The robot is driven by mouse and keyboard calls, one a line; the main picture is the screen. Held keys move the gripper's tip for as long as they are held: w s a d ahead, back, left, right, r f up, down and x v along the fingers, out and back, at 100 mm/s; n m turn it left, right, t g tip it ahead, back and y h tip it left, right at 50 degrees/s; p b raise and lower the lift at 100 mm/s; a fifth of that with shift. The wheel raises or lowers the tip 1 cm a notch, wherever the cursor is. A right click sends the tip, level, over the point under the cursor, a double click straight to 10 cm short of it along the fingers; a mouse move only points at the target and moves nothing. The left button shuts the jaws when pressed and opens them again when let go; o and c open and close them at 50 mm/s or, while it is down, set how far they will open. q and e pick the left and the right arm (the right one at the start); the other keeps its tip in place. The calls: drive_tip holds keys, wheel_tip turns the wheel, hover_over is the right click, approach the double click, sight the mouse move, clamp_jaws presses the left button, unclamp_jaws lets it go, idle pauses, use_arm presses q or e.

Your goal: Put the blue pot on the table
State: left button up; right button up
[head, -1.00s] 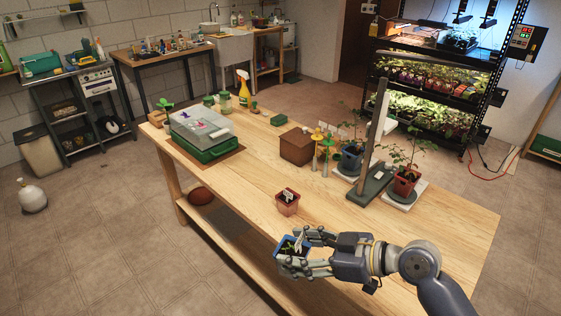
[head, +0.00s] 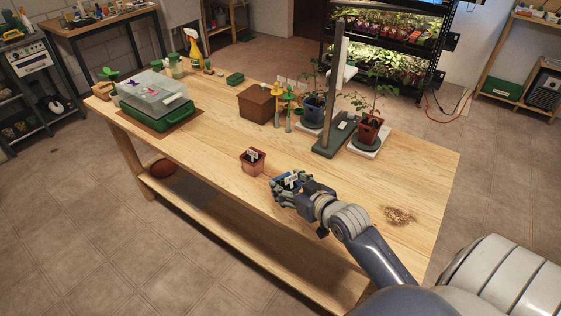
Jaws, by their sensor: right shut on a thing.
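My right gripper (head: 285,194) is shut on the blue pot (head: 291,181), which is mostly hidden by the fingers. A white label shows at its top. The gripper and pot are over the front part of the wooden table (head: 215,139); I cannot tell whether the pot touches the top. A small red-brown pot (head: 252,164) with a white label stands on the table just left of the gripper. My left gripper is not in view.
A green tray with a clear lid (head: 160,127) stands at the left. A brown box (head: 262,103), a dark upright stand (head: 336,140) and potted plants are at the back. A soil spill (head: 397,216) lies at the right. Bare tabletop lies left of the red-brown pot.

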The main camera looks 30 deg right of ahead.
drive_tip(key=w+d+f, duration=0.1)
drive_tip(key=w, duration=0.1)
drive_tip(key=w+d+f+p, duration=0.1)
drive_tip(key=w+d, duration=0.1)
drive_tip(key=w, duration=0.1)
drive_tip(key=w+d+f, duration=0.1)
drive_tip(key=w+f, duration=0.1)
drive_tip(key=w, duration=0.1)
drive_tip(key=shift+d, duration=0.35)
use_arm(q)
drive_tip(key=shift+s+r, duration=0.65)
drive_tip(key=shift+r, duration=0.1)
use_arm(e)
drive_tip(key=shift+f, duration=0.2)
drive_tip(key=shift+f, duration=0.15)
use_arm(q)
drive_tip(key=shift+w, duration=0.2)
use_arm(e)
drive_tip(key=o, duration=1.1)
